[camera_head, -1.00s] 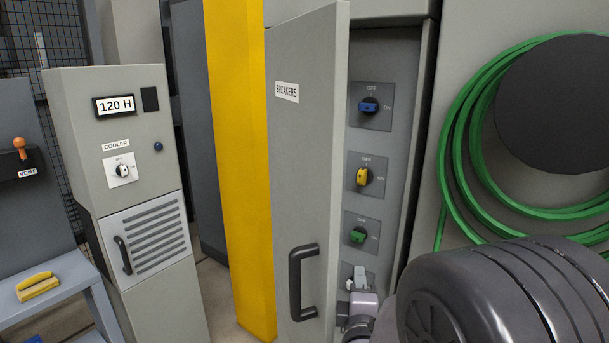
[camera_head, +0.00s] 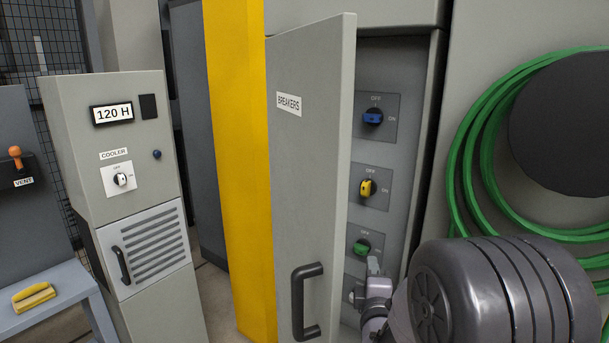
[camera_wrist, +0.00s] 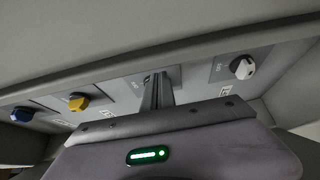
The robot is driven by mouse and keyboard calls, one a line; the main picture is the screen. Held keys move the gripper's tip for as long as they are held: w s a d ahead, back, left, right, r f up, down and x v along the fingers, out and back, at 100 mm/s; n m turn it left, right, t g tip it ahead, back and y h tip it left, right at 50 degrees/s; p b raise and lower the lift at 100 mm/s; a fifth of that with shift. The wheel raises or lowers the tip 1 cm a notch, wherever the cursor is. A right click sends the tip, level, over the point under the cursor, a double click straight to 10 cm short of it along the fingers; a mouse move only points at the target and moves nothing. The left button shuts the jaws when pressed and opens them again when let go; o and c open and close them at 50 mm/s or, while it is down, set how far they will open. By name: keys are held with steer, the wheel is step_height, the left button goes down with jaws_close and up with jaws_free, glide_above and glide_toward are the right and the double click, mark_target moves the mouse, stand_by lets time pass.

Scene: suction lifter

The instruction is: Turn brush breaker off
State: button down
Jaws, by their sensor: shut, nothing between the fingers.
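The breaker cabinet's interior panel (camera_head: 395,150) holds a column of rotary knobs: blue (camera_head: 373,117), yellow (camera_head: 368,187) and green (camera_head: 362,247), each with OFF above and ON at right. No name label for the brush breaker is readable. My gripper (camera_head: 373,264) is shut and empty, just below and right of the green knob. In the wrist view its fingers (camera_wrist: 158,92) stand between the yellow knob (camera_wrist: 78,102) and a white knob (camera_wrist: 242,67), hiding the green one. I cannot tell whether they touch it.
The cabinet door (camera_head: 310,180), labelled BREAKERS, stands open left of the panel, with a dark handle (camera_head: 306,300). A coiled green hose (camera_head: 470,150) hangs at right. A cooler cabinet (camera_head: 125,190) and a yellow post (camera_head: 236,170) stand left.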

steer(key=shift+w+a+r, duration=0.2)
steer(key=shift+w+a, duration=0.05)
steer(key=shift+a, duration=0.1)
stand_by(0.7)
steer(key=shift+r+b, duration=0.45)
steer(key=shift+b, duration=0.45)
steer(key=shift+r+b, duration=0.7)
steer(key=shift+b, duration=0.3)
steer(key=shift+s+d+r+b, duration=0.1)
steer(key=shift+s+d+b, duration=0.1)
steer(key=shift+d+b, duration=0.1)
steer(key=s+a+b, duration=0.2)
steer(key=s+a, duration=0.1)
steer(key=s, duration=0.2)
steer(key=shift+a, duration=0.3)
steer(key=shift+w, duration=0.1)
